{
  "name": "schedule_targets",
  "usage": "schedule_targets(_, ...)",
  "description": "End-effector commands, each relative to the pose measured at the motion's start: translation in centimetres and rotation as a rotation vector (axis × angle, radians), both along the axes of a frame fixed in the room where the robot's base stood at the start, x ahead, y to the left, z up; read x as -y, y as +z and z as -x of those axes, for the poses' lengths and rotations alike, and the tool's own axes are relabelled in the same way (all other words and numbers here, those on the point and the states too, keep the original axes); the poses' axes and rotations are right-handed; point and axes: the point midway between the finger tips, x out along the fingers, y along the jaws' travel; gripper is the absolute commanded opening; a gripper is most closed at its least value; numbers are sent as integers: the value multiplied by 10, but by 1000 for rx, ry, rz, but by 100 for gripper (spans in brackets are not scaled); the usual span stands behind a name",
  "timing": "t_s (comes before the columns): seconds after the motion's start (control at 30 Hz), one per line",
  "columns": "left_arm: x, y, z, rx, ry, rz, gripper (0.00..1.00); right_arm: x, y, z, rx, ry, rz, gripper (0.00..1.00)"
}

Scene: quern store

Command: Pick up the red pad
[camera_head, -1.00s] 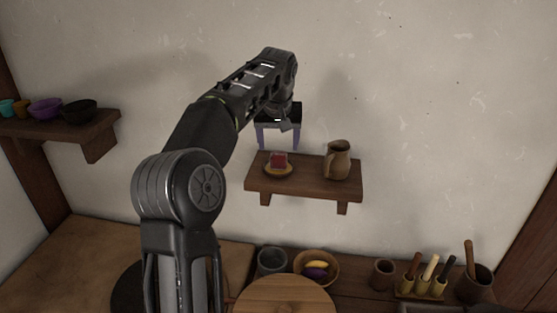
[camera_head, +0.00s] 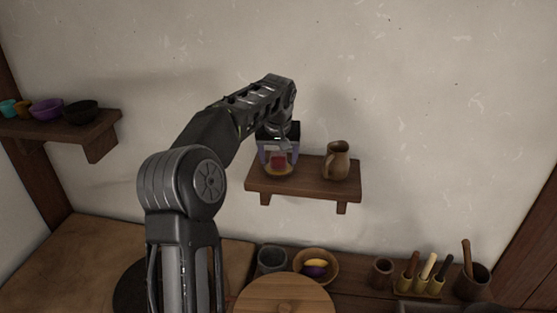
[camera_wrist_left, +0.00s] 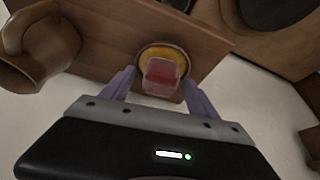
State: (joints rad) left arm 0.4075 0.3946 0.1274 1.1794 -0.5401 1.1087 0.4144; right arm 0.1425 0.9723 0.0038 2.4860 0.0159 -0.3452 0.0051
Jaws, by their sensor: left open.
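The red pad (camera_head: 278,159) sits on a small yellowish dish (camera_head: 278,172) on the wooden wall shelf (camera_head: 309,181). In the left wrist view the red pad (camera_wrist_left: 162,74) looks like a small block with a paler upper face, on the dish (camera_wrist_left: 147,52). My left gripper (camera_head: 279,163) is open above the dish, with one finger to each side of the pad. In the left wrist view the left gripper (camera_wrist_left: 160,92) shows its purple fingers apart, with the pad between and slightly beyond the tips. My right gripper is not in view.
A brown jug (camera_head: 338,162) stands on the same shelf, right of the dish. A left shelf (camera_head: 98,128) holds several bowls. Below are a grey pot (camera_head: 271,261), a bowl of coloured items (camera_head: 332,277), a round wooden lid (camera_head: 284,297) and a holder of handled tools (camera_head: 421,287).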

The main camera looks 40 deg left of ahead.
Motion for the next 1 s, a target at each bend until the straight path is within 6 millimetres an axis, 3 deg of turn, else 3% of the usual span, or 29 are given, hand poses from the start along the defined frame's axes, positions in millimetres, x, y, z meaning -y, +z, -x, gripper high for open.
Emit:
schedule_targets(0.43, 0, 0, 0, 0, 0, 0, 69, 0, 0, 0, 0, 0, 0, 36)
schedule_targets(1.0, 0, 0, 0, 0, 0, 0, 22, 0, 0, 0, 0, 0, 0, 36)
